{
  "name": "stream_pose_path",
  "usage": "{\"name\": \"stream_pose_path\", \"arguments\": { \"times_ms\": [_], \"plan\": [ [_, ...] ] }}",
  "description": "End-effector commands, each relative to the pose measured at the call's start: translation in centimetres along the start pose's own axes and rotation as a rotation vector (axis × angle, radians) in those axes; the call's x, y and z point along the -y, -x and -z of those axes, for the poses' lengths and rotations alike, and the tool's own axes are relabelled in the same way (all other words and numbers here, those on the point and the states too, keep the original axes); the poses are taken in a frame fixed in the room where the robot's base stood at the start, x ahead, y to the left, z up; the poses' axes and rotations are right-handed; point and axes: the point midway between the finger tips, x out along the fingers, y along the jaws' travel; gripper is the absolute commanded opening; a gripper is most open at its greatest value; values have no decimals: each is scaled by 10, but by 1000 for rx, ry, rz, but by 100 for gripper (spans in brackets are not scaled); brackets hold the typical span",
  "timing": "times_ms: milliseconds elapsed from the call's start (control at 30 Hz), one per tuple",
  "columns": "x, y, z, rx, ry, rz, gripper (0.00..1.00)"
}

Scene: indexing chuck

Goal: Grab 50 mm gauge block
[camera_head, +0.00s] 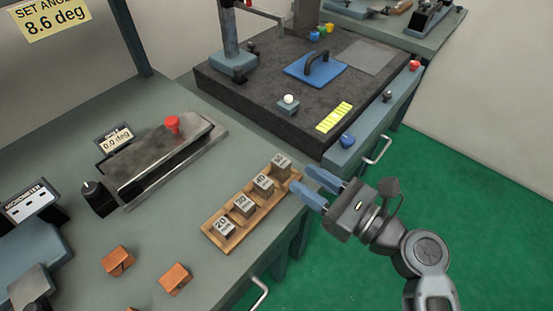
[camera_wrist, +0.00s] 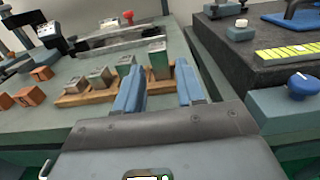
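The 50 mm gauge block (camera_head: 281,165) stands upright at the far right end of a wooden tray (camera_head: 213,243). Smaller blocks marked 40 (camera_head: 263,186), 30 (camera_head: 244,206) and 20 (camera_head: 224,228) stand in a row with it. In the wrist view the tallest block (camera_wrist: 158,60) shows just beyond and between my fingertips. My gripper (camera_head: 299,177) is open and empty, its blue fingers pointing at the tray's right end beside the 50 block. The fingers look apart from the block; the exact gap is hard to tell.
A sine-bar-like fixture (camera_head: 160,155) with a red knob stands behind the tray. Orange blocks (camera_head: 175,278) lie at the front left. A dark granite plate (camera_head: 300,115) with a blue handled plate (camera_head: 315,70) is at the back. Open green floor lies right of the bench.

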Motion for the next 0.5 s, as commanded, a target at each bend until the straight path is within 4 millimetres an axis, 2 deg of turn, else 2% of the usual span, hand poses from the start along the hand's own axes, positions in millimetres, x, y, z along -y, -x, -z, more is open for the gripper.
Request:
{"name": "stream_pose_path", "arguments": {
  "times_ms": [267, 500],
  "plan": [
    [-1, -29, -2, 0, 2, -1, 38],
    [-1, -62, -2, -1, 3, 0, 38]
  ]
}}
